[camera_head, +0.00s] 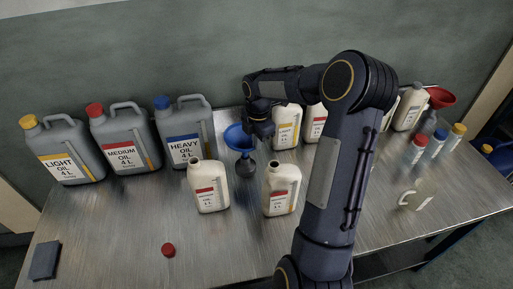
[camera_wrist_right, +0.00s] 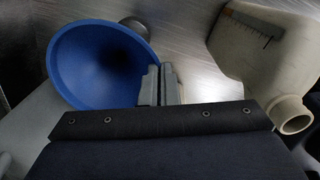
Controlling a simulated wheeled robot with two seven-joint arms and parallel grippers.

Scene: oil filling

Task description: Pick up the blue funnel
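The blue funnel (camera_head: 236,139) is at the middle of the table towards the back, its wide mouth tilted up. A dark rounded part (camera_head: 246,168) shows just below it; I cannot tell whether this is a stand or holder. In the right wrist view the funnel (camera_wrist_right: 88,62) fills the upper left. My right gripper (camera_head: 259,132) reaches down at the funnel's right rim. Its fingers (camera_wrist_right: 161,84) are close together, one at the inside and one at the outside of the rim, and look shut on it. My left gripper is out of view.
Two open cream bottles (camera_head: 208,188) (camera_head: 281,190) stand in front. Grey oil jugs (camera_head: 122,142) line the left back. A cream bottle (camera_head: 287,127) stands close right of the gripper. A red funnel (camera_head: 440,97) and a mug (camera_head: 417,196) are at right. A red cap (camera_head: 168,250) lies front left.

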